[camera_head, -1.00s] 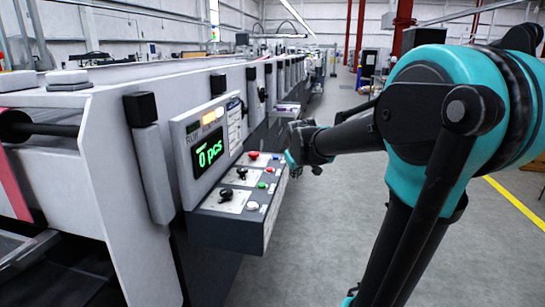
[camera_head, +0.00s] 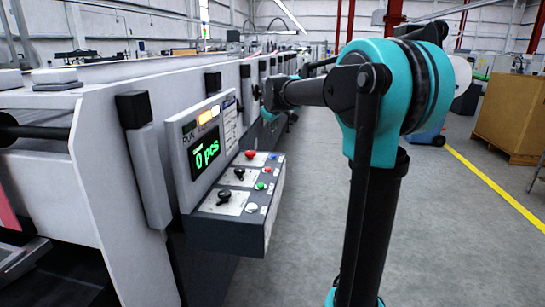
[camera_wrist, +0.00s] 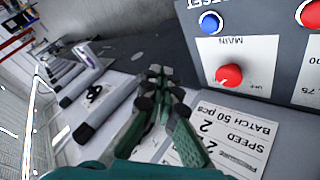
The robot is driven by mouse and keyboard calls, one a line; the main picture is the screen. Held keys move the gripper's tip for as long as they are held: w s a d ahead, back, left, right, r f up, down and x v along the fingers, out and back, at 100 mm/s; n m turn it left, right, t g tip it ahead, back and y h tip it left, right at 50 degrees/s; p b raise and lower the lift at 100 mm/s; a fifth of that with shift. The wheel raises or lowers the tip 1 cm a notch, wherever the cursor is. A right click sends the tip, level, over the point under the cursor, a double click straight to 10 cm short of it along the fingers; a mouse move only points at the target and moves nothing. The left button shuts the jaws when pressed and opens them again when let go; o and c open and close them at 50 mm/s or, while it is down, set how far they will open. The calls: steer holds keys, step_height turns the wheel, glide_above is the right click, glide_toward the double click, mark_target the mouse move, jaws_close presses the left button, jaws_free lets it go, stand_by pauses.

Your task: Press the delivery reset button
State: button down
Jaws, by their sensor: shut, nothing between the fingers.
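The control panel (camera_head: 235,215) juts from the machine in the head view, left of my arm. A blue button (camera_head: 273,156) sits at its far end, beside a red knob (camera_head: 250,154). In the wrist view, upside down, the blue button (camera_wrist: 210,22) is at the top, by lettering partly cut off that ends in "SET". The red knob (camera_wrist: 229,76) is on a white plate marked MAIN. My gripper (camera_wrist: 160,75) is shut and empty, left of the red knob in the picture and apart from the buttons.
A display reading "0 pcs" (camera_head: 206,152) stands above the panel. Black selectors (camera_head: 224,197), a white button (camera_head: 252,208) and a green button (camera_head: 260,186) are nearer. A second red button (camera_wrist: 311,13) is near the blue one.

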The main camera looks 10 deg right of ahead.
mark_target(273, 156)
steer(key=shift+f, duration=4.4)
steer(key=shift+f, duration=0.1)
steer(key=shift+f, duration=0.3)
steer(key=shift+f, duration=0.5)
steer(key=shift+r, duration=0.9)
